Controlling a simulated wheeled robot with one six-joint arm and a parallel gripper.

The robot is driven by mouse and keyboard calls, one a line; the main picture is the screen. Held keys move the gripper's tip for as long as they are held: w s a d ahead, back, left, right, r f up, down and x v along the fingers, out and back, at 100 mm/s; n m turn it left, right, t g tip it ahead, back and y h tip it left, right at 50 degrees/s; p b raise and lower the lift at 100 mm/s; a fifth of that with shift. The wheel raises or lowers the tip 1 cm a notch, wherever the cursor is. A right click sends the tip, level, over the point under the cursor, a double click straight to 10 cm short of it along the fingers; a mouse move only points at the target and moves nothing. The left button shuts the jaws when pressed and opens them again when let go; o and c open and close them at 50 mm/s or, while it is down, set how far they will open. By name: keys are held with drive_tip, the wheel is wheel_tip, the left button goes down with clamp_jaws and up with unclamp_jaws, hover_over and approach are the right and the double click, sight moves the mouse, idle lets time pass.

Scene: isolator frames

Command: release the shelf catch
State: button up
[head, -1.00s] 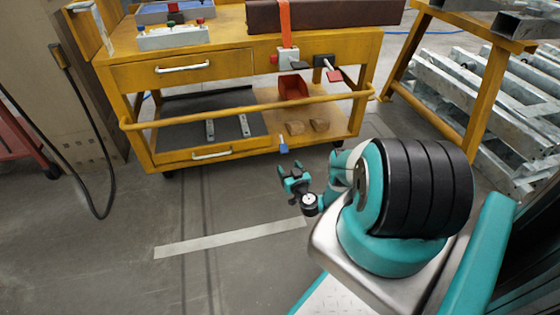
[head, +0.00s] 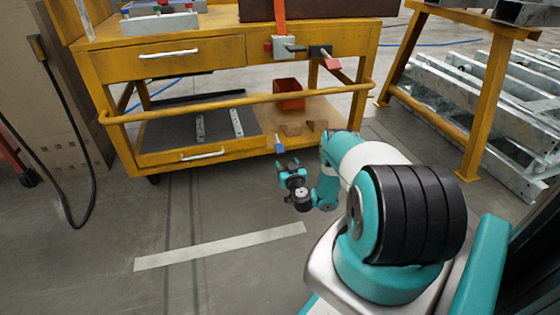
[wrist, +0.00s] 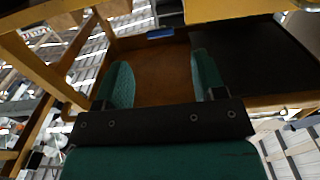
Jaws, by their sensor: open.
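The shelf catch looks to be the small blue tab (head: 279,145) at the front edge of the yellow cart's lower shelf (head: 262,122), right of the lower drawer. A blue piece (wrist: 160,33), apparently the same catch, shows in the wrist view beyond my fingertips, between the two fingers. My gripper (head: 288,164) is open and empty, just in front of and below the tab in the head view. It also shows in the wrist view (wrist: 162,68), its teal fingers spread apart. I see no contact with the tab.
A yellow rail (head: 240,104) crosses the cart's front above the lower shelf. A red bin (head: 289,94) and brown blocks (head: 303,128) sit on that shelf. A lower drawer has a silver handle (head: 202,155). A yellow trestle (head: 485,110) stands right.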

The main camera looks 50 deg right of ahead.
sight(280, 149)
drive_tip(key=b+x, duration=0.7)
drive_tip(key=b, duration=0.2)
drive_tip(key=shift+w+f, duration=0.15)
drive_tip(key=shift+w, duration=0.25)
drive_tip(key=shift+w+d+b, duration=0.45)
drive_tip(key=shift+r, duration=0.2)
